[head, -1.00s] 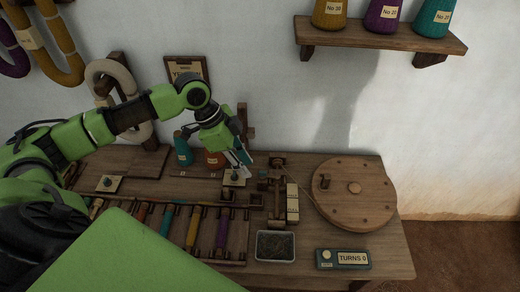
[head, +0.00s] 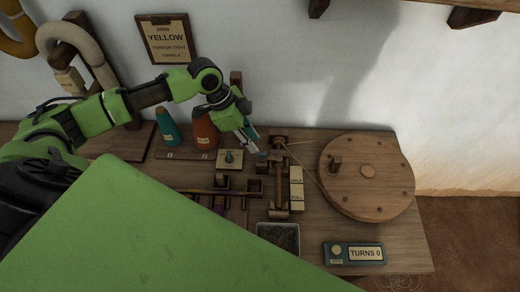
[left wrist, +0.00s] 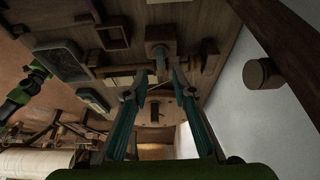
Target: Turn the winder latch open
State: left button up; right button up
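The winder is a round wooden wheel (head: 367,190) with a peg handle, at the right of the bench in the head view. Left of it stands a wooden spindle frame (head: 278,185). A wooden block with a short peg (left wrist: 160,50) shows ahead of my left gripper in the left wrist view; I cannot tell for sure that it is the latch. My left gripper (head: 256,147) is beside the top of the spindle frame. In the left wrist view its two teal fingers (left wrist: 158,78) are apart, with the peg between or just beyond their tips; contact is unclear.
A plate with a dark knob (head: 230,160) lies just left of the gripper. Teal (head: 167,127) and orange (head: 205,130) cones stand behind it. A tension scale (head: 296,188), a metal tray (head: 278,238) and a counter reading TURNS 0 (head: 355,253) lie nearer me.

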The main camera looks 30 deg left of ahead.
aim_at(262, 154)
pick_arm(q)
jog(key=x, duration=0.6)
jog(key=shift+d+f, duration=0.1)
jog(key=shift+f, duration=0.2)
grip_shut()
